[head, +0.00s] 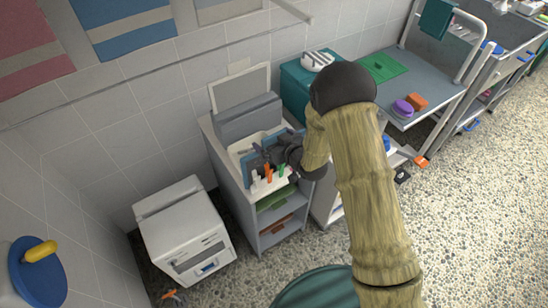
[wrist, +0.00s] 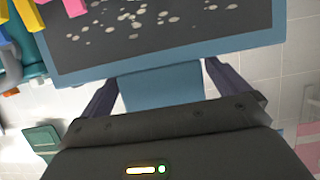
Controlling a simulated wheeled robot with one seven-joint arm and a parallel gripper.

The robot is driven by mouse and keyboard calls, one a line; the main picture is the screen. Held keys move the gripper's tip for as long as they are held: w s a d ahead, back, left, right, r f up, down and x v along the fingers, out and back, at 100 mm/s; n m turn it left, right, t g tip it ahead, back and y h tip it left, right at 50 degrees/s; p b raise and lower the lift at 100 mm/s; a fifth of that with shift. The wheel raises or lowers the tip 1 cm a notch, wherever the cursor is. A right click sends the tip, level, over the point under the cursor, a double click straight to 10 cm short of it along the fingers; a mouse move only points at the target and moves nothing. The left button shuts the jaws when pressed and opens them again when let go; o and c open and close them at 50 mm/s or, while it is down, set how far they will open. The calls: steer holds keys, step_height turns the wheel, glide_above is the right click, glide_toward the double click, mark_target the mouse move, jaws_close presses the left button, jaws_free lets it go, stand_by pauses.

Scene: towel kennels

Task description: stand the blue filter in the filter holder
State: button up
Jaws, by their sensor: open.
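The blue filter (wrist: 185,50) fills the upper part of the wrist view. It has a blue frame around a dark panel with pale specks, and a blue tab on its near edge. I cannot make out the filter holder, or whether the filter rests in anything.
A grey box (head: 248,120) is behind. A teal box (head: 296,88) and a cart (head: 440,80) are right. A white appliance (head: 185,230) stands left. A teal bin (head: 318,290) is in front.

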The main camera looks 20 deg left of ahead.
steer(key=c, duration=1.3)
steer(key=shift+c, duration=0.2)
steer(key=shift+r, duration=0.15)
step_height(320, 180, up, 18)
steer(key=shift+f+b, duration=0.1)
steer(key=shift+b, duration=0.45)
